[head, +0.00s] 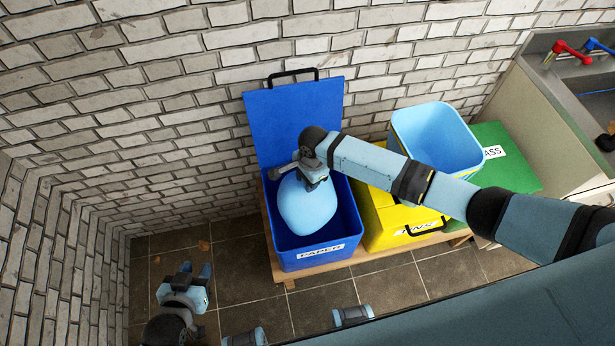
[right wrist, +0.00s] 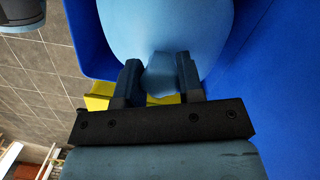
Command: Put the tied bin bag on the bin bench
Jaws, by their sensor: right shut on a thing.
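The tied bin bag (head: 306,207) is a light blue rounded sack. In the head view it shows within the outline of the open blue PAPER bin (head: 312,254); how deep it hangs there I cannot tell. My right gripper (head: 313,178) is above the bag, shut on its tied neck. In the right wrist view the bag (right wrist: 165,28) hangs beyond the fingers, with its neck between them (right wrist: 159,78). The wooden bin bench (head: 458,239) runs under the bins. My left gripper (head: 196,274) is open and empty, low at the left, away from the bag.
The PAPER bin's blue lid (head: 285,110) stands open against the brick wall. Beside it are a yellow bin (head: 395,232) and a green bin (head: 510,172). An open light blue bin (head: 437,140) stands on top. A sink unit (head: 565,125) is at the right. Tiled floor is clear in front.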

